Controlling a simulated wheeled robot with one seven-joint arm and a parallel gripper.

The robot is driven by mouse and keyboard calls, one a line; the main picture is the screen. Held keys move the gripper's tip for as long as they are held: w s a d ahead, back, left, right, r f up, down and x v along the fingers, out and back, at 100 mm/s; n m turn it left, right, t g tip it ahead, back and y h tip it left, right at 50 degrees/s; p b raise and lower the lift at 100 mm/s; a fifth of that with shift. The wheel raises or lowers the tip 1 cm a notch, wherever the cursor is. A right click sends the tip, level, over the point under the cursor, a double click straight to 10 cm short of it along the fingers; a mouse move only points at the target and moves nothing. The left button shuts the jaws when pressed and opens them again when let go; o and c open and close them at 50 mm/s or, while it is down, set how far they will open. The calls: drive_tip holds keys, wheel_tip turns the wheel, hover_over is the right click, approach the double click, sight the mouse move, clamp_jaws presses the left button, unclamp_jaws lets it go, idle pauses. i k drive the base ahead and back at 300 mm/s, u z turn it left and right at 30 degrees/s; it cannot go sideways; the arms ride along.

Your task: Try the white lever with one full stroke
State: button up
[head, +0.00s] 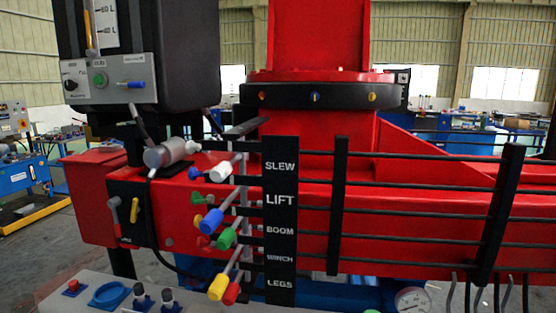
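The white lever (221,170) sits at the top of a stack of coloured-knob levers on the left side of the red crane stand. Its knob points down and left from a grey shaft, level with the SLEW word on the black label plate (280,215). A small blue knob (195,174) is close to its left. Green, blue, red and yellow knobs, such as the blue one (212,220) and the yellow one (218,287), lie below it. My gripper is not in view.
A grey cylinder fitting (166,154) is just left of the white lever. A dark control box (140,50) hangs above. Black horizontal rods (420,185) run right from the label plate. A grey panel (100,297) with buttons stands in front at lower left.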

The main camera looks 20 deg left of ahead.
sight(220, 173)
drive_tip(key=z, duration=2.75)
drive_tip(key=k, duration=2.7)
drive_tip(key=u, duration=2)
